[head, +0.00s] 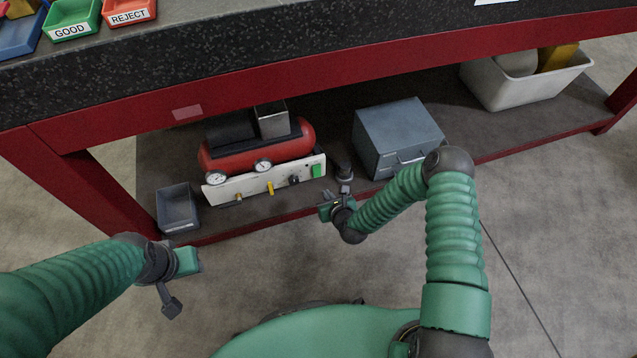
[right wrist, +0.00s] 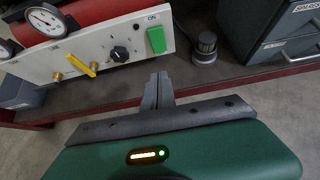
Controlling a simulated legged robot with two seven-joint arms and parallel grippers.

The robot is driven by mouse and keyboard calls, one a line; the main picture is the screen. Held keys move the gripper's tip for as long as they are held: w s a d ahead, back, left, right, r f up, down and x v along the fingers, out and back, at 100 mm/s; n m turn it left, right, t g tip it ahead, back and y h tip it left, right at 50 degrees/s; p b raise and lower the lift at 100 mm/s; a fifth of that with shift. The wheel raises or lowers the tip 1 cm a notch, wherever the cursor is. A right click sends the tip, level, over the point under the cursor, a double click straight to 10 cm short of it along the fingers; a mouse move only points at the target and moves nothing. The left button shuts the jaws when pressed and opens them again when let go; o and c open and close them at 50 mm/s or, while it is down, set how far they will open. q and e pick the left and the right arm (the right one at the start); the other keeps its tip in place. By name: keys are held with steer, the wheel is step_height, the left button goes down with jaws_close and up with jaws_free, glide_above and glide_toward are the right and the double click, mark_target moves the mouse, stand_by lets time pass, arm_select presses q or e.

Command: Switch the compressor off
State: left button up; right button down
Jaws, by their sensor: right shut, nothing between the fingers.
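The compressor (head: 255,155) is a red tank with a white front panel on the low shelf. Its green switch (head: 316,170) is at the panel's right end. In the right wrist view the switch (right wrist: 156,40) is under the word ON, right of a black knob (right wrist: 121,54). My right gripper (head: 325,199) is in front of the panel's right end. In the right wrist view its fingers (right wrist: 158,86) are shut and empty, below the switch and apart from it. My left gripper (head: 188,261) is at lower left, away from the compressor; its fingers cannot be made out.
A grey drawer box (head: 390,140) stands right of the compressor, with a small dark round device (right wrist: 205,48) between. A grey bin (head: 177,210) is at left and a white tub (head: 525,88) at far right. The red bench beam (head: 330,72) runs above the shelf.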

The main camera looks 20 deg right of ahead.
mark_target(317, 171)
steer(key=w+r+b+x, duration=0.1)
steer(key=b+x, duration=0.4)
steer(key=x, duration=0.5)
steer(key=shift+r, duration=0.25)
